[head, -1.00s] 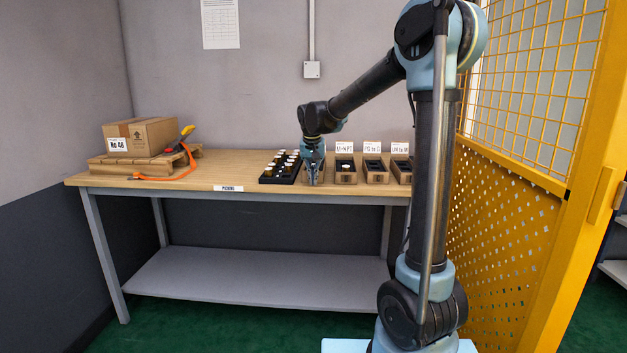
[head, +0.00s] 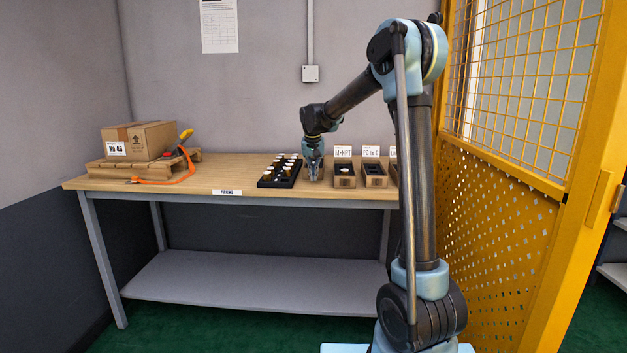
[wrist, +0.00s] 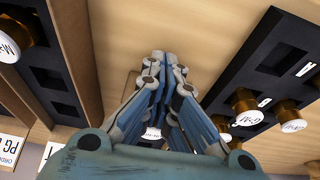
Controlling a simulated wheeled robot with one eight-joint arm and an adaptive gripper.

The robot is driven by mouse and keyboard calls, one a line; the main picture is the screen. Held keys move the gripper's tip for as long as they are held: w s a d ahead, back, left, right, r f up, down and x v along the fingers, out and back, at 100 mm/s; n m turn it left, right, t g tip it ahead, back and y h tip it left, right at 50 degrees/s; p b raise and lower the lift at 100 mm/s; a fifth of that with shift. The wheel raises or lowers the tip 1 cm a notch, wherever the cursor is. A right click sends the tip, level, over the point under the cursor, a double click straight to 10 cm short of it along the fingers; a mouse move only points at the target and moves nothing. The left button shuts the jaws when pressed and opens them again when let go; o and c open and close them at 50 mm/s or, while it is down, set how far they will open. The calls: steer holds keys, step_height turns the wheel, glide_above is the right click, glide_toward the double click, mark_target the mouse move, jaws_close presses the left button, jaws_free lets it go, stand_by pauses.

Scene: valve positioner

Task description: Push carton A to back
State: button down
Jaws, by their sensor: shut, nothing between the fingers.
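My gripper (head: 314,178) is shut and empty, pointing down low over the table between the black tray and the M-NPT carton. In the wrist view its fingers (wrist: 158,62) are together over bare wood, with a small brown surface partly hidden beside them. A large closed carton marked No 46 (head: 140,140) sits on a small pallet at the left. The open M-NPT carton (head: 344,181) stands just right of my gripper, with the PG to G carton (head: 374,181) beside it.
The black tray (head: 266,183) holds several fittings and lies just left of my gripper. The pallet (head: 110,173) bears an orange-strapped tool (head: 186,136). The table (head: 225,172) is clear between pallet and tray. A yellow mesh fence (head: 490,200) stands at the right.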

steer(key=w, duration=1.1)
steer(key=shift+w+d, duration=0.2)
steer(key=shift+w, duration=0.05)
